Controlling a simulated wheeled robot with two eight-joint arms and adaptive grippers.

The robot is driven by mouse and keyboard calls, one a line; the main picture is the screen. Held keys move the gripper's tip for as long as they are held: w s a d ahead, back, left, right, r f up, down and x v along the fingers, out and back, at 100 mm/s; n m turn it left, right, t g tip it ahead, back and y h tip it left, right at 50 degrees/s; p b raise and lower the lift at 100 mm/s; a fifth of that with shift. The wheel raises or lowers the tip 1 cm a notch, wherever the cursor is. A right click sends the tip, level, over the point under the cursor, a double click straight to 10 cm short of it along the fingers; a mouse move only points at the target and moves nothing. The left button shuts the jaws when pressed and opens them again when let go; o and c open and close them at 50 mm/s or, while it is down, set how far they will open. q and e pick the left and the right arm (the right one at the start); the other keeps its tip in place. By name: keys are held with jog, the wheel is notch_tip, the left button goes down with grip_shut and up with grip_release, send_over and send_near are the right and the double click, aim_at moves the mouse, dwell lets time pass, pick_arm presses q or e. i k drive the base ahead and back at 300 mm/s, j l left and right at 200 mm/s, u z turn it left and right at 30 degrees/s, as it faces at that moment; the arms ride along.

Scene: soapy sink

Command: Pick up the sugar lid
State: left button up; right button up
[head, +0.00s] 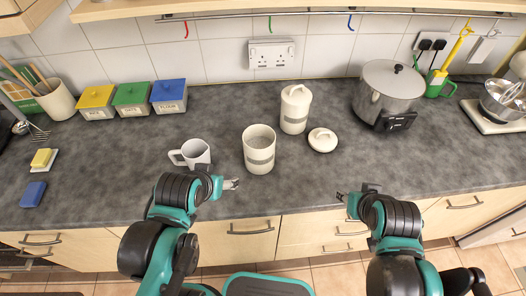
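A round cream lid (322,139) with a small knob lies on the dark counter; I take it for the sugar lid. An open cream canister (259,150) with a grey label band stands to its left, without a lid. A second cream canister (295,109) with its lid on stands behind; the labels are too small to read. My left gripper (232,184) is over the counter's front, below and left of the open canister. My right gripper (341,196) is near the front edge, below the loose lid and apart from it. Both look empty; their finger openings are too small to judge.
A white mug (191,154) stands left of the open canister. A large steel pot (388,90) stands at the back right. Yellow (97,101), green (132,99) and blue (169,96) boxes line the back left. The counter in front of the lid is clear.

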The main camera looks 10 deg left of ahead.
aim_at(321, 140)
jog(key=i+l, duration=0.1)
jog(key=l, duration=0.8)
jog(key=i+l, duration=0.15)
jog(key=l, duration=0.3)
jog(key=i+l, duration=0.1)
jog(key=l, duration=0.4)
